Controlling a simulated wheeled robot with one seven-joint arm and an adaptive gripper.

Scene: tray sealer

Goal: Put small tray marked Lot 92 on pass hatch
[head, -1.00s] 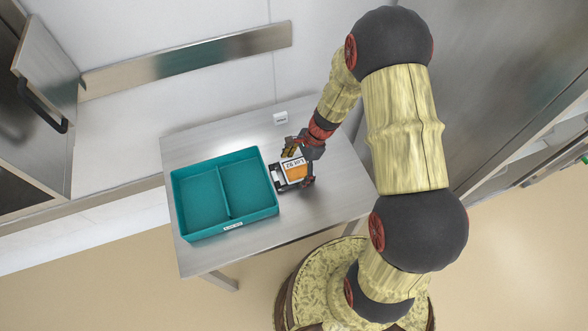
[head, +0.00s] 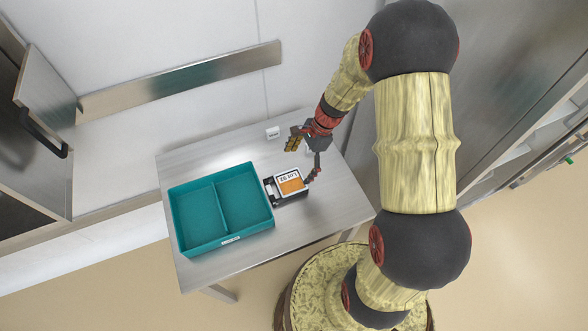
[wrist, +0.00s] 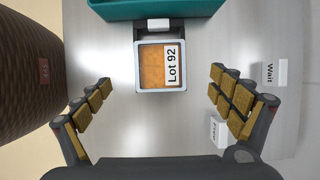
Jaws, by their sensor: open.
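The small tray marked Lot 92 (head: 288,176) has a pale rim, orange contents and a white label. It rests on a dark block on the metal table, just right of the teal bin. My gripper (head: 303,160) is open and empty, to the upper right of the tray. In the wrist view the tray (wrist: 162,89) lies ahead, between the lines of the spread fingers (wrist: 160,84), touching neither. I cannot tell for certain which part is the pass hatch; a metal door with a black handle (head: 42,133) stands at the far left.
The two-compartment teal bin (head: 232,240) looks empty and fills the table's left part. A small white sign (head: 273,132) stands at the back; the wrist view shows a "Wait" sign (wrist: 273,73). The table's front right (head: 335,215) is clear. A metal strip (head: 180,80) runs along the wall.

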